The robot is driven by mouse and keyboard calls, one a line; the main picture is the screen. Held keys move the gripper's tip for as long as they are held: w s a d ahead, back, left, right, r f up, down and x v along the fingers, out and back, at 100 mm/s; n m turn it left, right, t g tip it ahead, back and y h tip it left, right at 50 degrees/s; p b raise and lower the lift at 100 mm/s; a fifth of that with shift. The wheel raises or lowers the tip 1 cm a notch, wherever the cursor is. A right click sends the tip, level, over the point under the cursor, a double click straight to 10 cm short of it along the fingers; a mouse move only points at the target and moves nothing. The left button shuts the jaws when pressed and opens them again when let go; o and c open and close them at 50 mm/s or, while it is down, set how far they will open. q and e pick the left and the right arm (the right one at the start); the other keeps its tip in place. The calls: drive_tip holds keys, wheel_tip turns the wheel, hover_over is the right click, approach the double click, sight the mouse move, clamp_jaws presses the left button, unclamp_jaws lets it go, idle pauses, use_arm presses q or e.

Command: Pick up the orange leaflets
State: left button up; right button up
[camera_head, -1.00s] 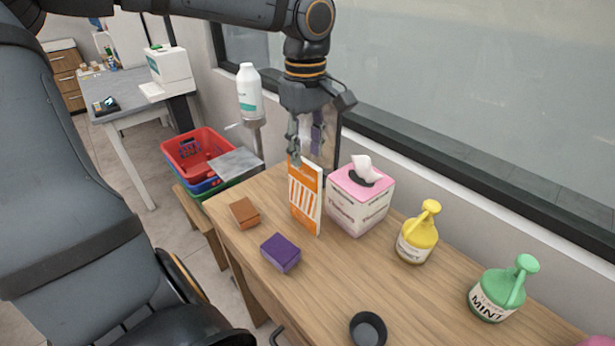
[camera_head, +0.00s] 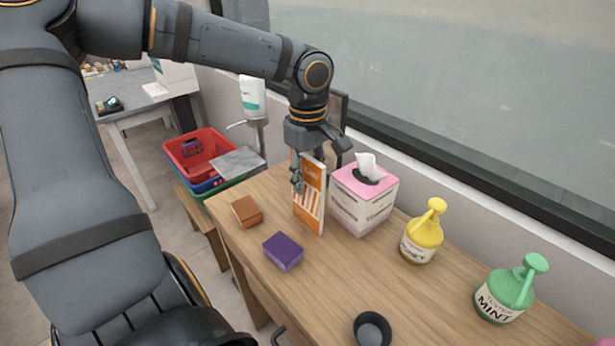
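The orange leaflets (camera_head: 311,205) stand upright as an orange-and-white stack or holder on the wooden counter, left of the tissue box. My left gripper (camera_head: 308,180) comes down from above over their upper part. One finger shows in front of the leaflets' left upper edge. The other finger is mostly hidden behind them. The fingers look spread around the leaflets, and I see no clear closing on them. My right gripper is not in view.
A pink tissue box (camera_head: 362,200) stands close on the right. Yellow (camera_head: 422,232) and green (camera_head: 505,290) bottles stand farther right. Brown (camera_head: 246,211) and purple (camera_head: 283,251) blocks and a dark cup (camera_head: 371,329) are on the wooden counter (camera_head: 330,290). Baskets (camera_head: 200,150) stand beyond its left end.

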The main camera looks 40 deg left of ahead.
use_arm(q)
clamp_jaws()
